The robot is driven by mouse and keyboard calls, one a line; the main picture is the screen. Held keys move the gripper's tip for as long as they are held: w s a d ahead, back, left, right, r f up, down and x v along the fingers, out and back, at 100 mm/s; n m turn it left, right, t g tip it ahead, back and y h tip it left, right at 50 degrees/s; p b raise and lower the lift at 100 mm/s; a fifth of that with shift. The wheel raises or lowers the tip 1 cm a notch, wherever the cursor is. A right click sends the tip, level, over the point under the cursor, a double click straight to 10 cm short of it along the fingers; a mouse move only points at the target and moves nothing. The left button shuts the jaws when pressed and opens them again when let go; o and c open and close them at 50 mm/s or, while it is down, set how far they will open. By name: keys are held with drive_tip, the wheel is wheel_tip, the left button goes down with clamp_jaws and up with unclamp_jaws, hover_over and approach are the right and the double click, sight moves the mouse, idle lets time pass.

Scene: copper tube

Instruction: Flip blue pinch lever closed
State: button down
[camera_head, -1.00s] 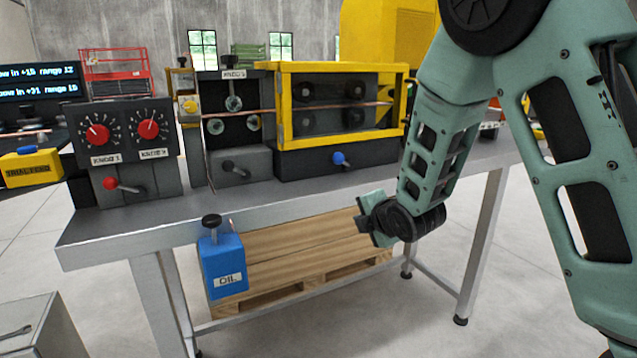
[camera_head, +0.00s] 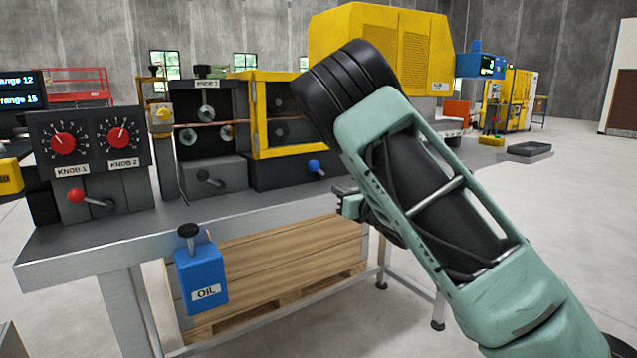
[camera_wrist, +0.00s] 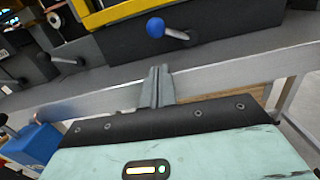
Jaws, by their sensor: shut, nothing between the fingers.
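The blue-knobbed lever (camera_head: 314,165) sticks out from the dark base below the yellow-framed housing, its shaft running down to the right of the knob. In the wrist view the blue knob (camera_wrist: 156,28) shows at the top centre, beyond my fingers. My gripper (camera_head: 345,202) is in front of the bench edge, below and to the right of the lever, apart from it. In the wrist view the two fingers of my gripper (camera_wrist: 158,82) are together with nothing between them. My arm hides part of the yellow housing and bench.
A red lever (camera_head: 76,195) and a black lever (camera_head: 205,176) stand to the left. A blue oil box (camera_head: 201,274) hangs at the front edge of the metal bench (camera_head: 110,236). A wooden pallet (camera_head: 270,265) is below. Free room lies before the bench.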

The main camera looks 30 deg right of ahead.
sight(319, 191)
drive_tip(key=w, duration=0.5)
drive_tip(key=w+p, duration=0.1)
drive_tip(key=w, duration=0.4)
drive_tip(key=shift+a+r, duration=0.15)
drive_tip(key=shift+r, duration=0.05)
drive_tip(key=shift+w, duration=0.1)
drive_tip(key=shift+r+m, duration=0.1)
drive_tip(key=shift+m, duration=0.2)
drive_tip(key=shift+r, duration=0.1)
